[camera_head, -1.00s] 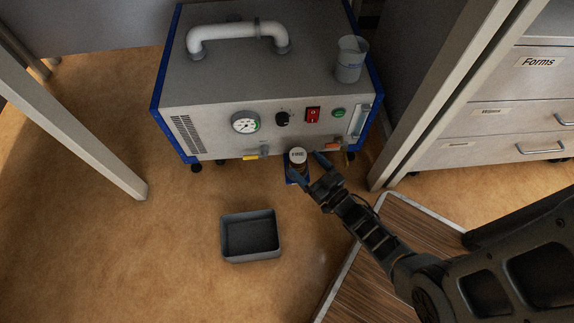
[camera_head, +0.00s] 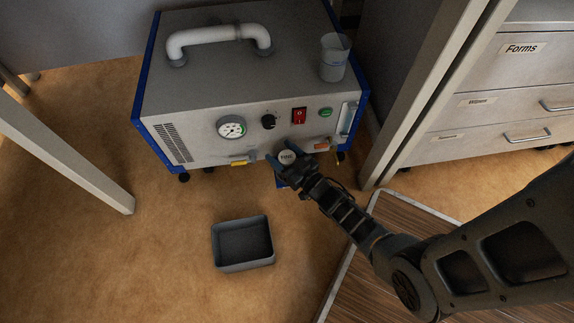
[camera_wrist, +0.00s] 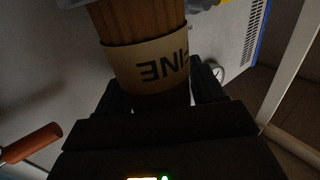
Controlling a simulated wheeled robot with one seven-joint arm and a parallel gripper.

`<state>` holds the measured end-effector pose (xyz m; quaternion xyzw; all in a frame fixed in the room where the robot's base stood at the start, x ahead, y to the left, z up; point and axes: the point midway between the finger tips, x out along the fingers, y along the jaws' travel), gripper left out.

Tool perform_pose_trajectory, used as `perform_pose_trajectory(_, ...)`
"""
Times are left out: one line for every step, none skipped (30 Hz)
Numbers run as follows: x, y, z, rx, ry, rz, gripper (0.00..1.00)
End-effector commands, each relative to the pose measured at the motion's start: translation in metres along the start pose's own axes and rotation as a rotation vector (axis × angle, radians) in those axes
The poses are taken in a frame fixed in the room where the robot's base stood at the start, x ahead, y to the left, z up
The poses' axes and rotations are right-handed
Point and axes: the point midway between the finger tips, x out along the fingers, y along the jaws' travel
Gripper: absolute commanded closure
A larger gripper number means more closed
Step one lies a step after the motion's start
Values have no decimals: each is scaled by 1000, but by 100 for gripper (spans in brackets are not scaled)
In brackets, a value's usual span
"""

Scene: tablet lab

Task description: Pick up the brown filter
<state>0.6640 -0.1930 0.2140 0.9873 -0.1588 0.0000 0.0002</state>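The brown filter (camera_wrist: 142,25) is upright in front of my wrist camera, with brown pleats and a tan band (camera_wrist: 147,65) with dark lettering. My gripper (camera_head: 282,154) is open, with one finger on each side of the filter. The wrist view also shows the fingers (camera_wrist: 160,88) flanking the band. I cannot tell whether they touch it.
The grey machine (camera_head: 190,138) with blue edges stands just behind. Its front carries a gauge (camera_head: 231,127), a red switch (camera_head: 299,116) and an orange-handled valve (camera_head: 321,147). A beaker (camera_head: 334,57) stands on top. An open grey bin (camera_head: 243,264) is on the floor, with clear floor around it.

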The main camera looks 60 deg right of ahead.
Motion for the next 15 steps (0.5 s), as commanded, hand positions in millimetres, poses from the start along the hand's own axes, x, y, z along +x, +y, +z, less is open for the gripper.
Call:
perform_pose_trajectory(0,0,0,0,0,0,37)
perform_pose_trajectory(0,0,0,0,0,0,40)
perform_pose_trajectory(0,0,0,0,0,0,44)
perform_pose_trajectory(0,0,0,0,0,0,47)
perform_pose_trajectory(0,0,0,0,0,0,49)
perform_pose_trajectory(0,0,0,0,0,0,53)
perform_pose_trajectory(0,0,0,0,0,0,56)
perform_pose_trajectory(0,0,0,0,0,0,59)
perform_pose_trajectory(0,0,0,0,0,0,63)
perform_pose_trajectory(0,0,0,0,0,0,66)
perform_pose_trajectory(0,0,0,0,-1,0,69)
perform_pose_trajectory(0,0,0,0,-1,0,72)
perform_pose_trajectory(0,0,0,0,-1,0,75)
perform_pose_trajectory(0,0,0,0,0,0,76)
perform_pose_trajectory(0,0,0,0,0,0,76)
